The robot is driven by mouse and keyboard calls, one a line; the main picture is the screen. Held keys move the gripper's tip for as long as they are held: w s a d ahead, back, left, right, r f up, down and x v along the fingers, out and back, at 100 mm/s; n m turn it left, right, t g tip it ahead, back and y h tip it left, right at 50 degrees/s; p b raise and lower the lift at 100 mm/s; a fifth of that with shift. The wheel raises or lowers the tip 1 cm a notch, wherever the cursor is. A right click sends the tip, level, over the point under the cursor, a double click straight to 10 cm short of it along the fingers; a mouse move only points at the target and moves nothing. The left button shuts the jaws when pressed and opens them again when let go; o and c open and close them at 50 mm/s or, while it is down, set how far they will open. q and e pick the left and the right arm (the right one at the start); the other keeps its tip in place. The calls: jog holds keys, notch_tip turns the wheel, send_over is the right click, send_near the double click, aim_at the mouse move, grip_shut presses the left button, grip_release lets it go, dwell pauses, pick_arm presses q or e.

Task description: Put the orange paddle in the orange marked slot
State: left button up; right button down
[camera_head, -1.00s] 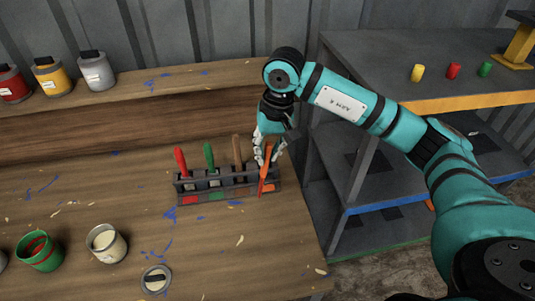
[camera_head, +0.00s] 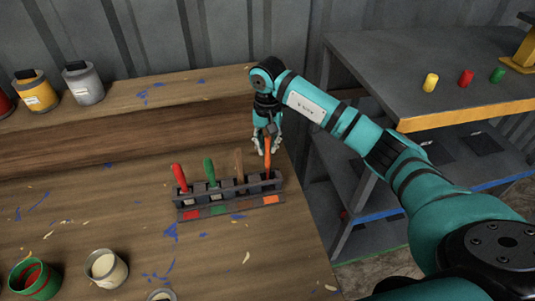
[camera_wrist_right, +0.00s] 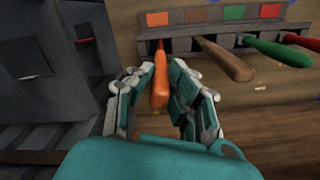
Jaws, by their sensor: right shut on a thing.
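The orange paddle (camera_head: 267,148) stands nearly upright at the right end of the dark rack (camera_head: 222,207), in line with the orange mark (camera_head: 270,199). Its lower end appears to be in the orange marked slot; how deep is hidden. My right gripper (camera_head: 267,147) is shut on the orange paddle's handle. In the right wrist view, the fingers (camera_wrist_right: 160,85) flank the orange handle (camera_wrist_right: 160,92), and its thin end reaches the rack by the orange mark (camera_wrist_right: 157,19). My left gripper is not in view.
Red (camera_head: 180,176), green (camera_head: 210,169) and brown (camera_head: 239,165) paddles stand in the rack's other slots. Open paint cans (camera_head: 104,270) stand at the front left, and closed cans (camera_head: 84,85) on the raised shelf. A grey shelf unit (camera_head: 400,70) is on the right.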

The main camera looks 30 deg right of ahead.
notch_tip(320, 180, down, 2)
jog(key=shift+f+b, duration=0.2)
jog(key=shift+b, duration=0.1)
jog(key=shift+r, duration=0.1)
jog(key=shift+f, duration=0.2)
jog(key=c, duration=1.3)
grip_release()
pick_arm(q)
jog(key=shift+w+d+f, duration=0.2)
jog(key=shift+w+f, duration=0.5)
pick_arm(e)
jog(key=shift+o, duration=0.2)
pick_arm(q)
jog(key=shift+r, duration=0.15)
pick_arm(e)
jog(key=shift+r, duration=0.15)
jog(key=shift+r+p, duration=0.3)
jog(key=shift+r, duration=0.05)
notch_tip(320, 180, up, 12)
jog(key=p, duration=0.5)
jog(key=shift+f, duration=0.25)
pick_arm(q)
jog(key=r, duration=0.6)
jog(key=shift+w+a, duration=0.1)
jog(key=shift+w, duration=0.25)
